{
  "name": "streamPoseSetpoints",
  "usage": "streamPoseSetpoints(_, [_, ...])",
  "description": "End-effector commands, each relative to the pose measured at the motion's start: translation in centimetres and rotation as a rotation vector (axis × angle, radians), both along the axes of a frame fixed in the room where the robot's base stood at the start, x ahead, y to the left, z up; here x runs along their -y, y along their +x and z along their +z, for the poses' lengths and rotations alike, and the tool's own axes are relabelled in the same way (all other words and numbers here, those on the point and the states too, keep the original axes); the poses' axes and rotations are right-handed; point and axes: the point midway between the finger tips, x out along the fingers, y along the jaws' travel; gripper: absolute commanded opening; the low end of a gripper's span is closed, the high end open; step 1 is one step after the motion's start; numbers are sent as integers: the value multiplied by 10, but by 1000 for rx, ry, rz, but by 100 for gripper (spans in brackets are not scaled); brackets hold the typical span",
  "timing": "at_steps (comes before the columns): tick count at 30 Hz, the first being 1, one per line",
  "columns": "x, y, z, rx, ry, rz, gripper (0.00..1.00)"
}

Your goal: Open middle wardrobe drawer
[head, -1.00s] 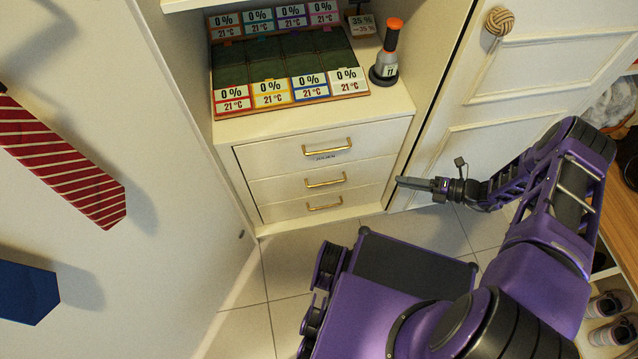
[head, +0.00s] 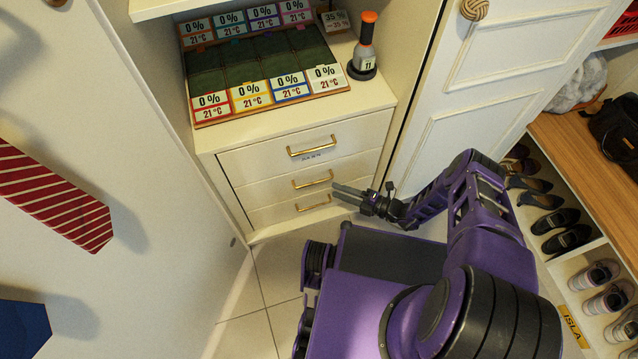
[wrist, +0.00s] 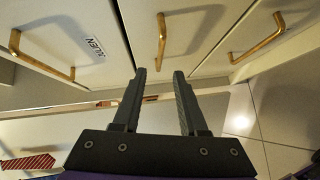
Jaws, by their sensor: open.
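The middle drawer (head: 270,187) of the white wardrobe unit is closed, with a brass bar handle (head: 313,179) on its front. My gripper (head: 336,189) is open and empty, just right of that handle in the head view. In the wrist view my two dark fingers (wrist: 160,75) point toward the middle handle (wrist: 161,42), which stands ahead of the gap between them. The fingers look apart from the handle. The top drawer handle (head: 311,145) and bottom drawer handle (head: 313,203) also show, and both of those drawers are closed.
A white panelled door (head: 500,60) is at the right, beside a shoe shelf (head: 560,240). Ties (head: 60,195) hang at the left. Tiled floor (head: 262,275) lies below the drawers.

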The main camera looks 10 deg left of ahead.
Motion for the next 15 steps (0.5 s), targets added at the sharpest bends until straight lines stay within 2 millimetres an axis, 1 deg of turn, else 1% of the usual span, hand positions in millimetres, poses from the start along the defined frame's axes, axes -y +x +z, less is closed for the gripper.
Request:
streamPoseSetpoints(1, [-12, 2, -2, 2, 0, 5, 42])
streamPoseSetpoints(6, [-44, 9, -7, 2, 0, 3, 42])
streamPoseSetpoints(10, [-61, 14, -9, 1, -1, 3, 42])
streamPoseSetpoints(15, [-72, 17, -11, 2, -1, 1, 42])
